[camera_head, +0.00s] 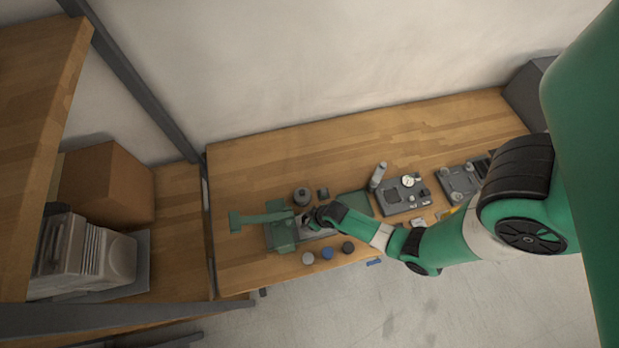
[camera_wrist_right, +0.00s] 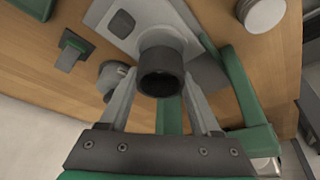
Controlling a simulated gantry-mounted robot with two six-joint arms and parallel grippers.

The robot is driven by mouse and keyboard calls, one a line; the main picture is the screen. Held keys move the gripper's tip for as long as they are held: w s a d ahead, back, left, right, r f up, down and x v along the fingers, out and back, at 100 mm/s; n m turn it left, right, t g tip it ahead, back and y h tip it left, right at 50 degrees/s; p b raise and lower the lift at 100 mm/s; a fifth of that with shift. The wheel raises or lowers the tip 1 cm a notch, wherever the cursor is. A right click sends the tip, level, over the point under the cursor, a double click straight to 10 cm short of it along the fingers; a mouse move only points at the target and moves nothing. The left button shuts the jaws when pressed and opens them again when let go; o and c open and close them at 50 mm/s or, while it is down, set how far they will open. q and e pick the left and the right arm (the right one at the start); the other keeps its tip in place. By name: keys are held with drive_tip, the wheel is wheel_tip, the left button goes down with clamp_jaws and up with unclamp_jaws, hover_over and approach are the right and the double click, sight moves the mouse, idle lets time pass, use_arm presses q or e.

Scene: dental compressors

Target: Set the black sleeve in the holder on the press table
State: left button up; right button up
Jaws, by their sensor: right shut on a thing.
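My right gripper (camera_head: 310,218) is at the green press (camera_head: 282,234) on the wooden bench in the head view. In the right wrist view its two grey fingers (camera_wrist_right: 158,100) are closed on the sides of the black sleeve (camera_wrist_right: 162,84), a short dark hollow cylinder. A lighter grey round part (camera_wrist_right: 160,37) lies directly beyond the sleeve; I cannot tell whether they touch. A pale grey plate (camera_wrist_right: 120,42) shows behind it. I cannot clearly identify the holder. My left gripper is not in view.
Green press bars (camera_wrist_right: 243,90) stand close right of the fingers in the wrist view. Dark round parts (camera_head: 302,196) stand behind the press. Small round pieces, one of them blue (camera_head: 327,253), line the front edge. A grey fixture (camera_head: 403,194) is further right. The back of the bench is clear.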

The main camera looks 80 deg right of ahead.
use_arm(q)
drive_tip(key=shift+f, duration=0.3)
use_arm(e)
drive_tip(key=shift+f, duration=0.35)
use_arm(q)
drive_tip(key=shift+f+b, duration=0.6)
use_arm(e)
drive_tip(key=shift+f, duration=0.85)
